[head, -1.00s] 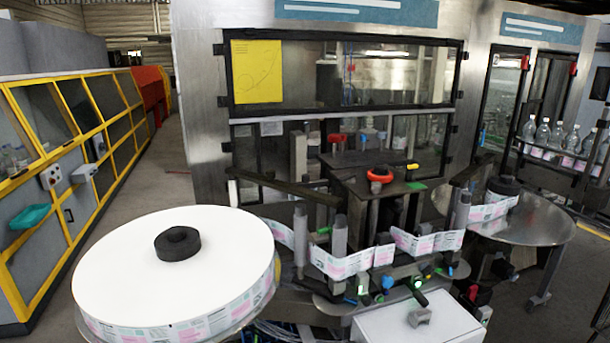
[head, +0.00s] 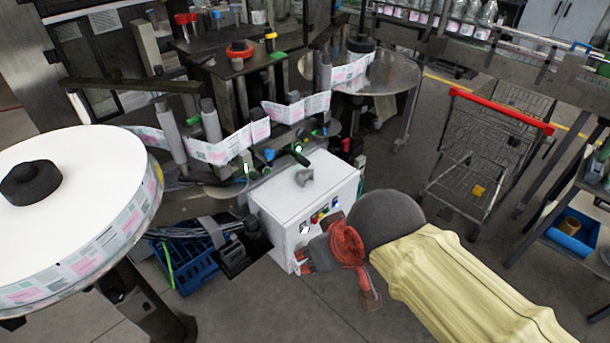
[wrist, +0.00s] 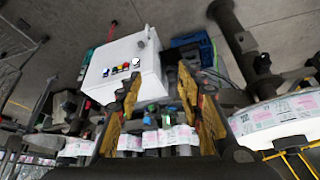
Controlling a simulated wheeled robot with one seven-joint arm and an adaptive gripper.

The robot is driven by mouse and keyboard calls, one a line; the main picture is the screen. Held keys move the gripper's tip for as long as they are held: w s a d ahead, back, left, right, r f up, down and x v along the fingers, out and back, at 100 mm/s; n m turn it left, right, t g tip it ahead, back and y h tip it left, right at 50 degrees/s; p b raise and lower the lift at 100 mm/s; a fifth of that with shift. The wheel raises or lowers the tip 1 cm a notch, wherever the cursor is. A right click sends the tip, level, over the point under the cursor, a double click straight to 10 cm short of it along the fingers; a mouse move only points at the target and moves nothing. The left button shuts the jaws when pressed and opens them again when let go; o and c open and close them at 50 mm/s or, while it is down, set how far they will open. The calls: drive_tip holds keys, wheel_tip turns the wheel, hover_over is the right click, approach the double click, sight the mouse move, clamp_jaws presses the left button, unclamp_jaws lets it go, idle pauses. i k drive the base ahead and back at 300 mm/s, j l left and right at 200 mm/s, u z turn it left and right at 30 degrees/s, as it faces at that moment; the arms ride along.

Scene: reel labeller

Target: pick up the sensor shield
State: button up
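A small grey bracket-like piece (head: 304,177), which looks like the sensor shield, lies on top of the white control cabinet (head: 272,200) in the head view. I cannot make it out surely in the wrist view. My gripper (head: 325,268) is in front of the cabinet's button face, lower than and to the right of the grey piece, and apart from it. In the wrist view my gripper (wrist: 160,85) has its two orange fingers spread wide with nothing held between them. The cabinet (wrist: 125,75) with its buttons shows beyond the fingers there.
The label web (head: 235,145) runs past rollers behind the cabinet. A large white label reel (head: 85,180) stands at left. A blue crate (head: 190,265) with cables sits on the floor beside the cabinet. A shopping cart (head: 480,150) stands at right, with open floor before it.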

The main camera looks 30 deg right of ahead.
sight(308, 173)
drive_tip(key=i+l+u, duration=0.35)
drive_tip(key=i+l, duration=0.25)
drive_tip(key=l, duration=0.15)
drive_tip(key=i+l+u, duration=0.2)
drive_tip(key=l, duration=0.2)
